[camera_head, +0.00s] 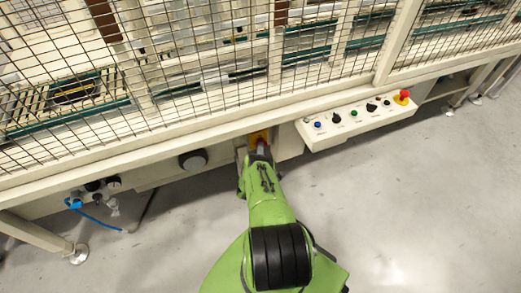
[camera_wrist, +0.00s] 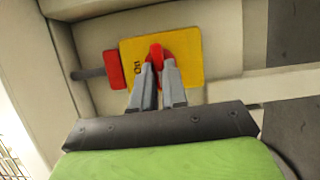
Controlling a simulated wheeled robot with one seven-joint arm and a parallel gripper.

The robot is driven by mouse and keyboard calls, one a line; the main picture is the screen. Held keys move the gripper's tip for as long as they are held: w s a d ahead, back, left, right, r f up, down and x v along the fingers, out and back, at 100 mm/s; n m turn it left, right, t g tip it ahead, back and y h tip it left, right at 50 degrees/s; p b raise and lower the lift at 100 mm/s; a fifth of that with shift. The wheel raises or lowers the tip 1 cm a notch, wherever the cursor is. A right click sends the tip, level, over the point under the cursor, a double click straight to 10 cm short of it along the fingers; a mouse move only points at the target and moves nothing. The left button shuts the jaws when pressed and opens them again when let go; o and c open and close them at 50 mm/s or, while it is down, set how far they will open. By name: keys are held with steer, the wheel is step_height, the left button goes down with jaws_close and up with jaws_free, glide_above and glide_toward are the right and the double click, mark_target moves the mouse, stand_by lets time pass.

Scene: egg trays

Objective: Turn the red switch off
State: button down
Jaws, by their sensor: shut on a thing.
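The red switch (camera_wrist: 156,51) sits on a yellow plate (camera_wrist: 188,43) in the wrist view. The word "On" shows sideways on the plate, left of the switch. My gripper (camera_wrist: 157,66) is shut on the red switch, with one grey finger on each side of it. The fingers partly hide the switch, so I cannot tell its exact turn. In the head view, my gripper (camera_head: 262,148) reaches the yellow plate (camera_head: 258,136) under the machine's front edge, and the switch itself is mostly hidden.
A red block (camera_wrist: 114,69) with a dark rod (camera_wrist: 88,73) is left of the plate. In the head view, a control panel (camera_head: 350,130) with several knobs and a red emergency button (camera_head: 402,96) juts out at right. A black round knob (camera_head: 193,160) is at left. Wire mesh stands above.

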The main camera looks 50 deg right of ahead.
steer(key=c, duration=1.2)
jaws_free()
steer(key=shift+o, duration=0.2)
steer(key=v, duration=0.7)
steer(key=shift+s+a+p, duration=0.15)
steer(key=shift+a+p, duration=0.1)
steer(key=shift+p, duration=0.05)
